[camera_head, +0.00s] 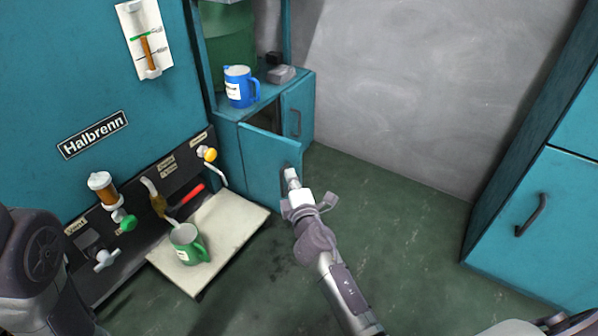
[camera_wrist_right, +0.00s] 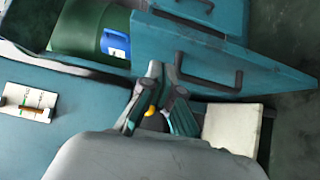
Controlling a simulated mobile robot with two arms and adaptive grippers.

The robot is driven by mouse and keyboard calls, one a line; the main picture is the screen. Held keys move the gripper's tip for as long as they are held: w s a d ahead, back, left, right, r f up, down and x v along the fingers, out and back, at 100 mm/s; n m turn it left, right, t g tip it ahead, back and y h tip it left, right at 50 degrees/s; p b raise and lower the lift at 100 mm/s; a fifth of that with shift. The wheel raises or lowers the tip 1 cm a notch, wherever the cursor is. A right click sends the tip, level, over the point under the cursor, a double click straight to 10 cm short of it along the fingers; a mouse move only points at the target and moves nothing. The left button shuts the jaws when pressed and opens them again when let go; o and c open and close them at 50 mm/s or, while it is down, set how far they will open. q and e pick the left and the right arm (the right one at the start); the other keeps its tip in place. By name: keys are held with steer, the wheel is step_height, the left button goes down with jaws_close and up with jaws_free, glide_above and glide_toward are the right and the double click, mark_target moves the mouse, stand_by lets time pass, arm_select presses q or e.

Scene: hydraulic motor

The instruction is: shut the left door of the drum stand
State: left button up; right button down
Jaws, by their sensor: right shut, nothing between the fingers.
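The drum stand (camera_head: 229,158) is a teal cabinet beside the larger teal machine. Its left door (camera_head: 268,158) stands open, swung outward, with a dark gap behind its top edge. Its right door (camera_head: 304,98) looks shut and has a dark handle. My right gripper (camera_head: 291,178) is shut and empty at the outer face of the left door, near its free edge and handle. I cannot tell if it touches. In the right wrist view the left door (camera_wrist_right: 225,58) and its dark handle (camera_wrist_right: 210,82) lie just beyond my fingertips. My left gripper is not in view.
A blue jug (camera_head: 239,88) and a grey block (camera_head: 281,74) stand on the drum stand, by a green drum (camera_head: 228,38). A green mug (camera_head: 186,246) stands on a pale tray (camera_head: 230,228). A teal cabinet (camera_head: 530,260) is at right. Floor between is clear.

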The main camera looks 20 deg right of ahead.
mark_target(297, 160)
steer(key=w+d, duration=0.2)
steer(key=d, duration=0.1)
steer(key=shift+w, duration=0.35)
steer(key=shift+d, duration=0.15)
